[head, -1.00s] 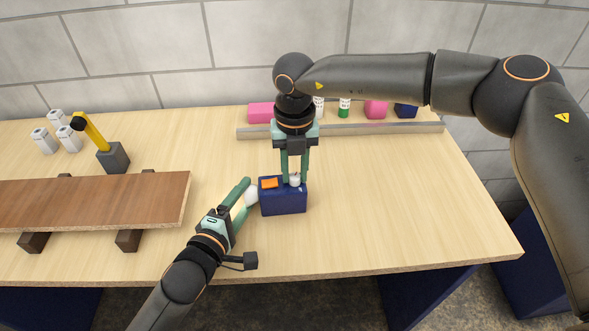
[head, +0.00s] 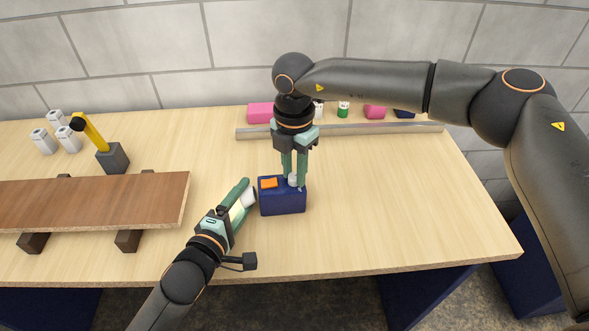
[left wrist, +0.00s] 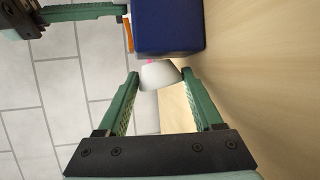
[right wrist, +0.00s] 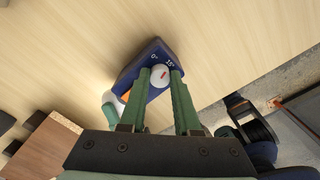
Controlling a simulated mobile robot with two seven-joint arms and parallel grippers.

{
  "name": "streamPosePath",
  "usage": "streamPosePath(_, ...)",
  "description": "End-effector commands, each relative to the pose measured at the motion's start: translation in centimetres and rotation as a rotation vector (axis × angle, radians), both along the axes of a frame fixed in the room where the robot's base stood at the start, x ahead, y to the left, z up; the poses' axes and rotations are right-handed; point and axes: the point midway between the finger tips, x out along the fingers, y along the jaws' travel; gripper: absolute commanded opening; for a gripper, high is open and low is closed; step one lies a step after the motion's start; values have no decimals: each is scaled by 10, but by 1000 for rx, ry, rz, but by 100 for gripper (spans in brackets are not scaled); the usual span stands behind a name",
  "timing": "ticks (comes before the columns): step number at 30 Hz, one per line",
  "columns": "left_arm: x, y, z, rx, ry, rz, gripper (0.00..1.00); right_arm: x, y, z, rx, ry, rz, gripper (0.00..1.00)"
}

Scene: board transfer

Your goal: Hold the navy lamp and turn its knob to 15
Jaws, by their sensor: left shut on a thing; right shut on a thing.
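The navy lamp (head: 283,203) is a navy box standing upright on the table, with an orange switch (head: 269,183) and a white knob on top. A white lamp head (head: 248,197) sticks out on its left side. My left gripper (head: 250,193) is shut on this white head, which also shows in the left wrist view (left wrist: 160,75). My right gripper (head: 296,180) points down from above and is shut on the knob (right wrist: 159,76). In the right wrist view the knob has a red mark, and the labels 0° and 15° show beside it. The mark's exact reading is unclear.
A grey rail (head: 380,129) runs along the back, with pink, green and navy things behind it. A brown board (head: 90,200) lies on dark supports at left. A yellow and black lamp-like thing (head: 112,158) and white blocks stand behind it. The table right of the lamp is clear.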

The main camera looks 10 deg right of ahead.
Motion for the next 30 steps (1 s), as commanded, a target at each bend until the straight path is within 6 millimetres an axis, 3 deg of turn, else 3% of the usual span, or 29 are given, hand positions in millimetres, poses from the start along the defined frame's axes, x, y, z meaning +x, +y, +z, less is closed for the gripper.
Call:
streamPosePath(12,-2,-5,5,-9,-10,-10,0,-2,4,-1,8,3,-193,0)
streamPosePath(29,-2,-6,7,-15,-13,-13,0,-3,5,-1,9,5,-218,0)
streamPosePath(30,-2,-6,7,-15,-13,-13,0,-3,5,-1,9,5,-218,34)
